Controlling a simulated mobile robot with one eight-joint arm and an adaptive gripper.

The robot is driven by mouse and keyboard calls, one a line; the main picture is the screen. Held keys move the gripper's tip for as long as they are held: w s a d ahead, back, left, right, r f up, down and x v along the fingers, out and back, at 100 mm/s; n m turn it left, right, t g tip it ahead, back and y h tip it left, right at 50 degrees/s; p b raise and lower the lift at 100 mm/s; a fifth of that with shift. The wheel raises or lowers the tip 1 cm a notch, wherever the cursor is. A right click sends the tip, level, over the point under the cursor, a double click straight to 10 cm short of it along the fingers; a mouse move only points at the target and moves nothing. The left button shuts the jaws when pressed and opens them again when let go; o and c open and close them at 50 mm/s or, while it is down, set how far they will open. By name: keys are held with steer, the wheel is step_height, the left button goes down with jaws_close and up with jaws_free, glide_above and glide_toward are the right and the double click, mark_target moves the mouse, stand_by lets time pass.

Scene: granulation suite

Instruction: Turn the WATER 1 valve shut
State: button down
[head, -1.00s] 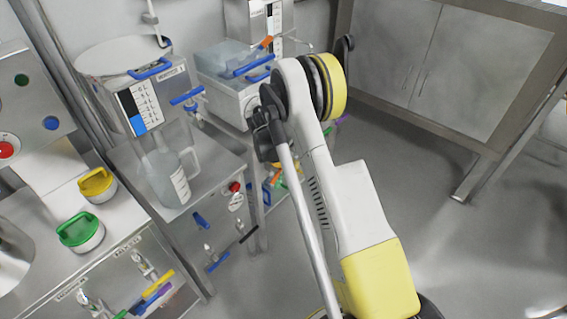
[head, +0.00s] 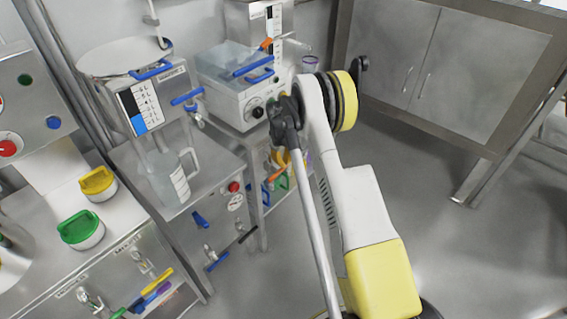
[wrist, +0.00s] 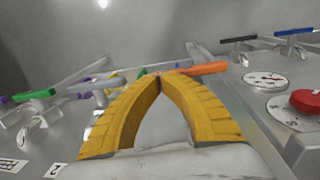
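Several blue-handled valves are in the head view. The labels are too small to read, so I cannot tell which is WATER 1. My gripper (wrist: 160,76) has its two yellow fingers meeting at the tips, with nothing visible between them. An orange handle (wrist: 203,69) is just behind the tips; contact is unclear. In the head view my arm partly hides the gripper, low in front of the right-hand unit.
A blue handle (wrist: 294,31), a black handle (wrist: 238,39) and a red knob (wrist: 306,101) are at the right of the wrist view. A green handle (wrist: 34,93) is at left. A jug (head: 168,178) stands below the tank. Floor (head: 420,220) at right is clear.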

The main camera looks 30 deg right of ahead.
stand_by(0.6)
step_height(320, 180, up, 14)
steer(key=p, duration=0.5)
steer(key=shift+p, duration=0.4)
